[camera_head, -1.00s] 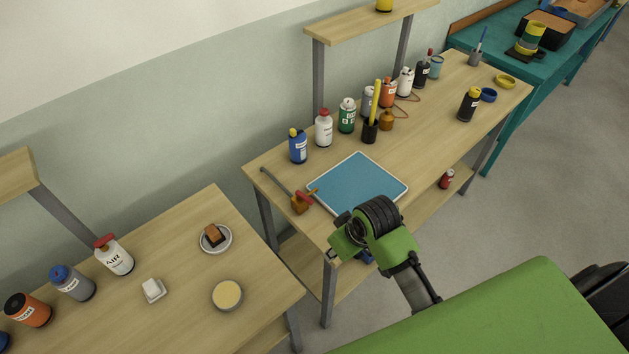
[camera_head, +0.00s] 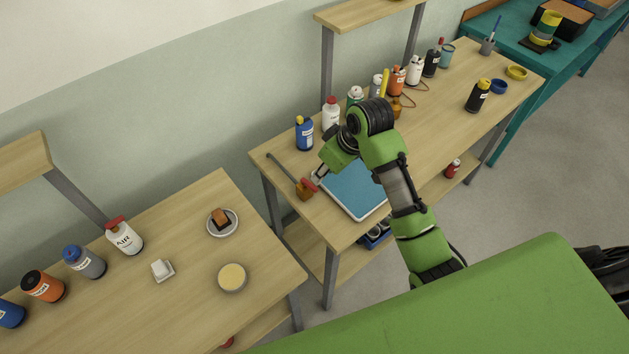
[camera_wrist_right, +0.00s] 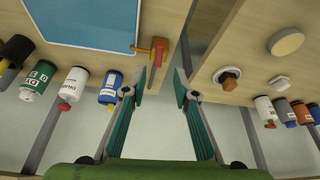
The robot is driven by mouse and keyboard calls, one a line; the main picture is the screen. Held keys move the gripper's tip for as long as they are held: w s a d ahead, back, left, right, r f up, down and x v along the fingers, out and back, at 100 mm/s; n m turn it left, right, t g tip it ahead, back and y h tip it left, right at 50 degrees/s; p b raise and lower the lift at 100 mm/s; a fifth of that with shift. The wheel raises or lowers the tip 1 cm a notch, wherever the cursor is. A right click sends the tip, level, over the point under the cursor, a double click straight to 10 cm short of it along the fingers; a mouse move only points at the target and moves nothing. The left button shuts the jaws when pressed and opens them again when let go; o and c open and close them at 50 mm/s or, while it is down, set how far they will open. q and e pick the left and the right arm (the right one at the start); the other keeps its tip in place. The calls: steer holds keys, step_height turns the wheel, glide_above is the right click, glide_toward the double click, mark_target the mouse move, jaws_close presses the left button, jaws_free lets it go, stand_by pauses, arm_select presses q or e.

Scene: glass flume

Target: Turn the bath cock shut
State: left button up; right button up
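The bath cock is an orange-brown block (camera_head: 304,191) with a red handle (camera_head: 308,183), at the left end of the blue, pale-rimmed bath (camera_head: 352,193). A thin grey rod runs from the block toward the wall. In the right wrist view the cock's block (camera_wrist_right: 143,50) and red handle (camera_wrist_right: 159,54) lie just beyond the fingertips. My right gripper (camera_head: 318,174) is above the bench, close beside the red handle; its fingers (camera_wrist_right: 154,88) are spread with nothing between them. I cannot tell whether it touches the handle. My left gripper is not in view.
Bottles, including a blue one (camera_head: 304,133) and a white one (camera_head: 331,113), line the back of the bench. A gap separates this bench from the nearer one, which holds a saucer (camera_head: 236,224) and a round yellow-topped dish (camera_head: 232,278).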

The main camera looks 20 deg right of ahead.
mark_target(312, 186)
steer(key=p+x, duration=0.1)
steer(key=x, duration=0.8)
steer(key=shift+w+f+p, duration=0.1)
steer(key=shift+f+p, duration=0.2)
steer(key=shift+f, duration=0.05)
jaws_close()
